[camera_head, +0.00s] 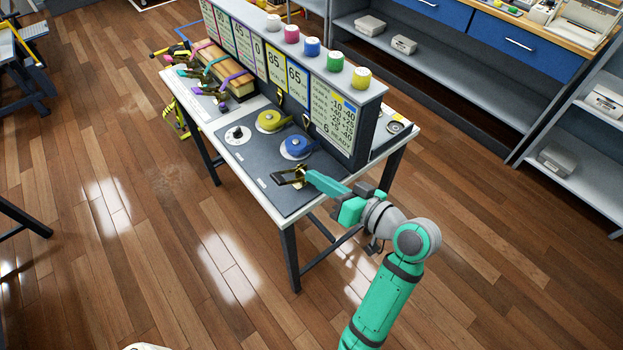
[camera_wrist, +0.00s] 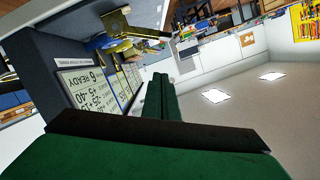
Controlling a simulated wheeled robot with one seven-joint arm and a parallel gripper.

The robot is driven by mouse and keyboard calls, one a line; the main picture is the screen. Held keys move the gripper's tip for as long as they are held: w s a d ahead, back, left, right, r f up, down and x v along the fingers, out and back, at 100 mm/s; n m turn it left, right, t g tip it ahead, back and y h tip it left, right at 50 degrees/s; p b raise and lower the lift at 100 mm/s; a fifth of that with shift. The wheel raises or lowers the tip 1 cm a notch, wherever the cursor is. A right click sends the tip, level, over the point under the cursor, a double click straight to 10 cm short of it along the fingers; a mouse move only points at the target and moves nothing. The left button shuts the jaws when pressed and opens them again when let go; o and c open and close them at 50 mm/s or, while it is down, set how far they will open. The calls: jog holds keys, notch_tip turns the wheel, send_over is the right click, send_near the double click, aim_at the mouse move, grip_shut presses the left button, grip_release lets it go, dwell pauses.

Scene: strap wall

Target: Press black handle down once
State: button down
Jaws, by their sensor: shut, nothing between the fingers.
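In the head view, a small dark and brass-coloured mechanism (camera_head: 287,178) sits near the front right of the dark panel on the white-edged table. Its dark bar looks like the black handle, but its exact position is hard to tell at this size. My gripper (camera_head: 310,176) is shut and empty. Its green fingers reach in from the right, with the tips right beside the mechanism; I cannot tell if they touch.
A black knob (camera_head: 238,134) is to the left. An upright sign board (camera_head: 333,116) with coloured jars on top stands behind. Floor in front is clear.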

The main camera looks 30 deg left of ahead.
send_over(278, 179)
jog(key=w+d, duration=0.2)
jog(key=d, duration=0.2)
jog(key=f, duration=0.2)
jog(key=shift+s+a+f, duration=0.15)
jog(key=shift+s+f, duration=0.05)
jog(key=shift+f, duration=0.35)
jog(key=shift+s+a+f, duration=0.2)
jog(key=shift+f, duration=0.3)
jog(key=shift+s+a+f, duration=0.15)
jog(key=shift+s+f, duration=0.05)
jog(key=shift+f, duration=0.35)
jog(key=shift+d+f, duration=0.1)
